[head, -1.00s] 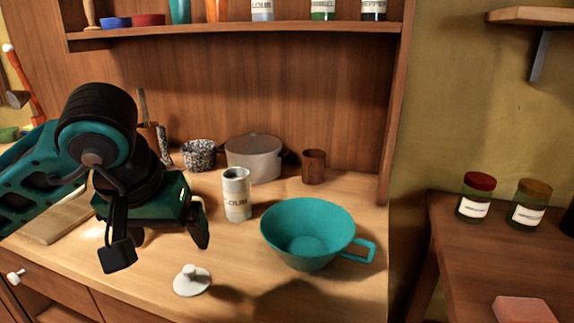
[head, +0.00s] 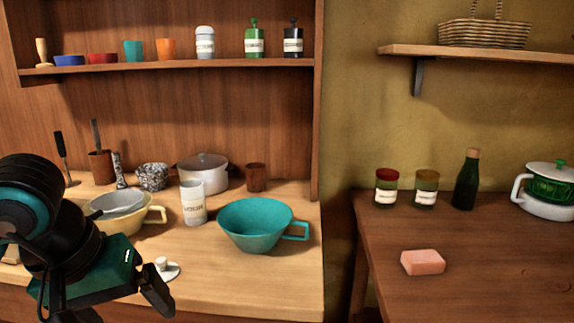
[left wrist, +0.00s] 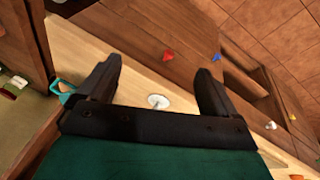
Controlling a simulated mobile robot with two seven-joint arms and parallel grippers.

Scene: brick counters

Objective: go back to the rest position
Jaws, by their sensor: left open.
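My left gripper (left wrist: 158,95) is open and empty in the left wrist view, with its two dark fingers spread above the counter. In the head view my left arm comes in at the lower left, and one dark finger shows near the white lid. The small white lid with a knob (head: 163,269) lies on the wooden counter (head: 230,285), partly hidden by the arm; it also shows between the fingers in the left wrist view (left wrist: 158,101). My right gripper is not in view.
A teal handled bowl (head: 255,238), a white labelled canister (head: 193,206) and a grey pot (head: 203,178) stand on the counter. A yellow bowl (head: 153,216) is partly behind my arm. Right of a gap, a dark table (head: 470,285) holds a pink block (head: 423,262) and jars.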

